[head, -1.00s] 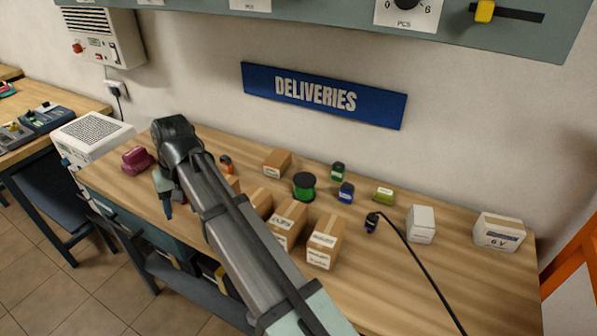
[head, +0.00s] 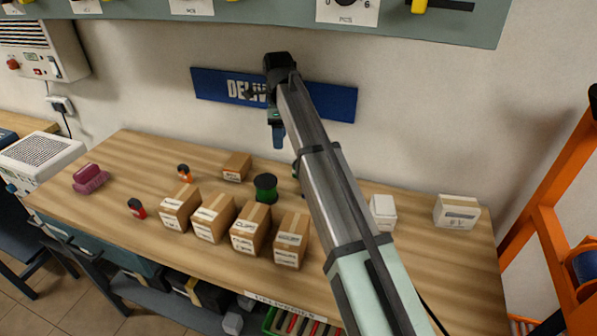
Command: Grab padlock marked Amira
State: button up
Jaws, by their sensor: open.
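A small red-and-black item (head: 137,208) that could be a padlock stands at the left front of the wooden bench. A small orange-and-black item (head: 185,173) stands behind it. A dark green item (head: 297,170) is mostly hidden by my arm. No name can be read on any of them, so I cannot tell which is marked Amira. My gripper (head: 277,138) is open and empty, raised above the bench in front of the blue sign. Other small items right of the green spool are hidden behind my arm.
Several cardboard boxes (head: 213,217) stand in a row on the bench (head: 110,160). A green spool (head: 265,188) and another box (head: 237,167) are behind them. A maroon item (head: 89,178) lies far left. White boxes (head: 457,211) stand right. A grey cabinet overhangs the wall.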

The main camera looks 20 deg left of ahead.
jog(key=w+d+m, duration=0.3)
jog(key=w+d, duration=0.1)
notch_tip(320, 180, down, 8)
jog(key=shift+s, duration=0.15)
jog(key=shift+d+f, duration=0.2)
jog(key=shift+f, duration=2.45)
jog(key=shift+c, duration=0.3)
grip_shut()
